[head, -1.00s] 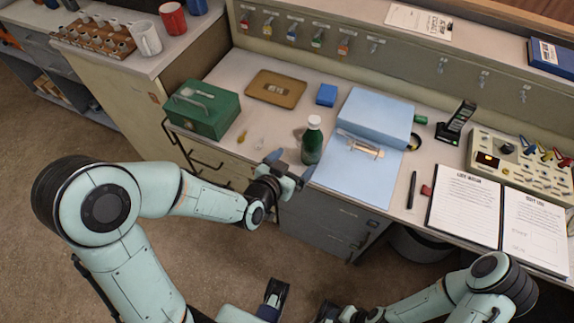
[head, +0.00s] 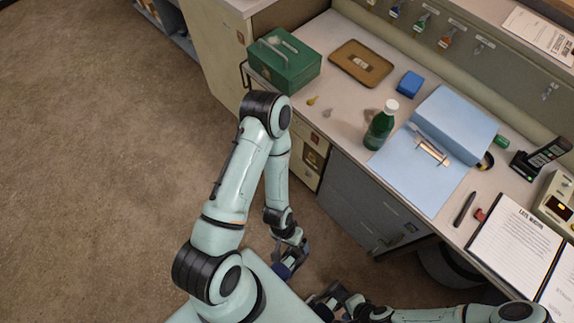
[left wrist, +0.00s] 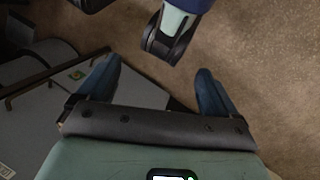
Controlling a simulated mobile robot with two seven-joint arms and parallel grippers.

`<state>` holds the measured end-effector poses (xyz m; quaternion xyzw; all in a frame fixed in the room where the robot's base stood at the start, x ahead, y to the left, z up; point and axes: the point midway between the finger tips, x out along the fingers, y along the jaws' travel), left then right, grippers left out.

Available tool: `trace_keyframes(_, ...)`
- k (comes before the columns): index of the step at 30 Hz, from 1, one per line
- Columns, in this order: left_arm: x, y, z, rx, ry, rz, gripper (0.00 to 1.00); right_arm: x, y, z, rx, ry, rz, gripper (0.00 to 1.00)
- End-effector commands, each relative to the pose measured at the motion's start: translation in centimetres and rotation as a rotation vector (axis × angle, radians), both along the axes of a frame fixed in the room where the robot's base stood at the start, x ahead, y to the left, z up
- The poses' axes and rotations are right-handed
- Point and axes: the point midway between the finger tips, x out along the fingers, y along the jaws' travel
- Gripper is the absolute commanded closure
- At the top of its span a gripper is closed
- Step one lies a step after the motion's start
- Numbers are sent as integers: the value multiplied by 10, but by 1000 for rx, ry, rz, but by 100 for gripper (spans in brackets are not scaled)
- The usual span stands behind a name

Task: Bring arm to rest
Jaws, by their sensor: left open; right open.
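My left arm is folded in front of the counter, and its gripper (head: 288,266) hangs low over the floor, clear of the counter. In the left wrist view the two blue fingers stand wide apart with nothing between them (left wrist: 157,88). My right gripper (head: 325,298) is close by at the bottom of the head view, small and partly hidden. It looks open and empty.
The counter holds a green cash box (head: 285,60), a brown tray (head: 343,66), a green bottle (head: 380,128), a blue box (head: 458,122) and an open binder (head: 515,243). Grey drawers (head: 365,195) stand beneath. The brown floor (head: 90,170) at left is clear.

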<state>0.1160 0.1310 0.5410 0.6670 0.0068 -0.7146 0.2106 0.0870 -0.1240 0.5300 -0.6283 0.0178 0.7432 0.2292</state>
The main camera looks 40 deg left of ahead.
Motion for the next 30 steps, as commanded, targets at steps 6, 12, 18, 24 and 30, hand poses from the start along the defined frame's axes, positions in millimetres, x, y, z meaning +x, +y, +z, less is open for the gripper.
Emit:
trace_keyframes(6,-29,-8,-11,-27,100,31,7,0,0,0,0,0,0,38)
trace_keyframes(12,-29,-7,-11,-27,100,31,7,0,0,0,0,0,0,38)
trace_keyframes(18,-28,-7,-3,-26,98,30,7,2,0,8,0,-2,0,38)
trace_keyframes(24,-16,-7,38,-27,86,29,7,13,0,49,0,-13,1,38)
trace_keyframes(30,-1,-7,71,-27,71,27,7,28,0,82,1,-27,2,38)
